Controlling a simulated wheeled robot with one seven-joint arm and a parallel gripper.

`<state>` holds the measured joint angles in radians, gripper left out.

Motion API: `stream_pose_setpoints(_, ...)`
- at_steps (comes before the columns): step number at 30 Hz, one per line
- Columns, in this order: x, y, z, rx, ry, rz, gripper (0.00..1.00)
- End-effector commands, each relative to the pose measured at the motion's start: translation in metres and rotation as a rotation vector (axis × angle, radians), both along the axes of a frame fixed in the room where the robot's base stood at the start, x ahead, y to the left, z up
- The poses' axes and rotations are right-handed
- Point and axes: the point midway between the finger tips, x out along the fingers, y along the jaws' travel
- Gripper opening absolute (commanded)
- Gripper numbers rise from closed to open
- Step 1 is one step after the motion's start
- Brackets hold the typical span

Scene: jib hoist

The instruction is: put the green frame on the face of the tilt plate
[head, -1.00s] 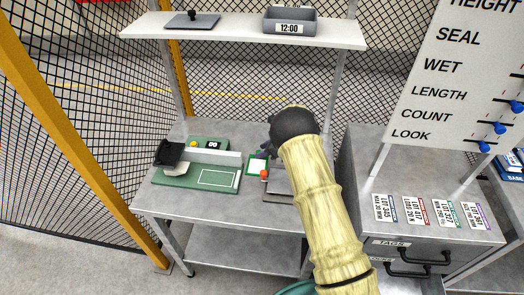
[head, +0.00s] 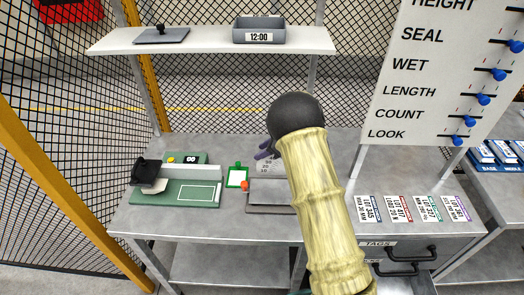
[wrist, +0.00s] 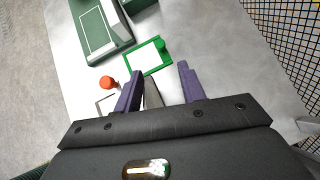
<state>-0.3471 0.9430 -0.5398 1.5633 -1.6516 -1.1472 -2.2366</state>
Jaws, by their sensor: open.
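The green frame (head: 236,187) lies flat on the grey bench, between the green board and a grey plate. It has a pale middle and a small green knob, and also shows in the wrist view (wrist: 150,72). The grey plate (head: 268,197), which seems to be the tilt plate, lies low at the frame's right, partly behind my arm. An orange knob (head: 244,186) is at its left corner. My gripper (wrist: 160,72) is open and empty, its purple fingers apart. In the wrist view the frame is just beyond the fingertips; contact is not visible.
A green board (head: 176,192) with a white outline and a black clamp stands left of the frame. A shelf (head: 210,40) with a grey bin (head: 259,37) hangs above. A cabinet with tags (head: 410,210) and a slider sign (head: 430,75) stand at the right. Bare bench lies in front.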

Motion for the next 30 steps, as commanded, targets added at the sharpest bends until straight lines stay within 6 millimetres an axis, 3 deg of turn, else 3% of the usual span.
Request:
stream_pose_setpoints(13,0.001,0.001,0.001,0.005,0.002,-0.011,0.40)
stream_pose_setpoints(17,0.009,-0.006,0.015,0.049,0.025,-0.157,0.40)
stream_pose_setpoints(20,0.020,-0.020,0.037,0.139,0.079,-0.406,0.40)
stream_pose_setpoints(24,0.029,-0.054,0.073,0.343,0.222,-0.878,0.40)
stream_pose_setpoints(30,0.005,-0.109,0.104,0.701,0.506,-1.530,0.40)
